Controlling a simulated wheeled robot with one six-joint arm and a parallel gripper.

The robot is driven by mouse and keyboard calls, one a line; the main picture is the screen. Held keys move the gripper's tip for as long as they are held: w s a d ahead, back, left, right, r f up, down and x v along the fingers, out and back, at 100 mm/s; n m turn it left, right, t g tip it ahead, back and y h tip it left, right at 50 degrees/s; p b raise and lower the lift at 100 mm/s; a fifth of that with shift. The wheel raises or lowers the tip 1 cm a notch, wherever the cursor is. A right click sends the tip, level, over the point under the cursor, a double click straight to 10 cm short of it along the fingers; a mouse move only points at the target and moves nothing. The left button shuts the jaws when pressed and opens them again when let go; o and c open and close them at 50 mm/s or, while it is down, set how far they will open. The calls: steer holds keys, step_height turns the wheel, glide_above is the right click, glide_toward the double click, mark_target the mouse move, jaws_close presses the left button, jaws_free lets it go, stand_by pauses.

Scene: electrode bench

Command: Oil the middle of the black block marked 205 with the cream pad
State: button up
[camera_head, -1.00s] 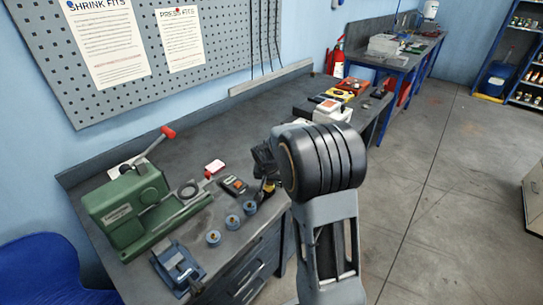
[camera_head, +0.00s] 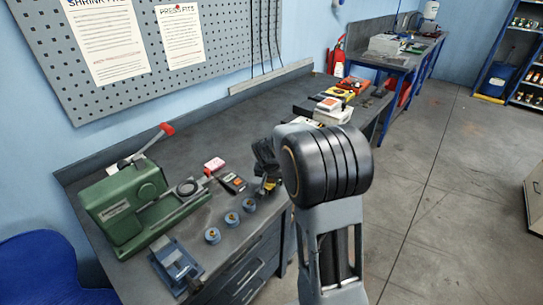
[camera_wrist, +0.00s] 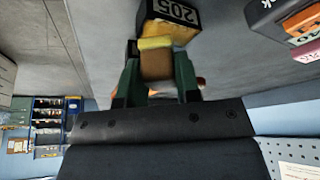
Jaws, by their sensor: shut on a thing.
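The black block marked 205 (camera_wrist: 178,12) is at the top of the wrist view, with white digits on one face and a tan-orange face towards my gripper. My gripper (camera_wrist: 156,78) has green fingers shut on the cream pad (camera_wrist: 155,43), which has a brown body. The pad's pale edge overlaps the lower part of the block in the picture; I cannot tell whether they touch. In the head view my gripper (camera_head: 268,180) is at the bench's front edge, mostly hidden by my arm, and the block and pad cannot be made out clearly there.
A green press (camera_head: 125,210), several blue rings (camera_head: 231,218), a blue vise (camera_head: 176,265) and a dark handheld meter (camera_head: 233,182) stand left of my gripper. Boxes (camera_head: 332,110) stand behind it. The bench's (camera_head: 230,130) middle is clear.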

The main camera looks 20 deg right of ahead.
steer(key=shift+r+p, duration=2.3)
steer(key=shift+r, duration=1.75)
steer(key=shift+a, duration=0.1)
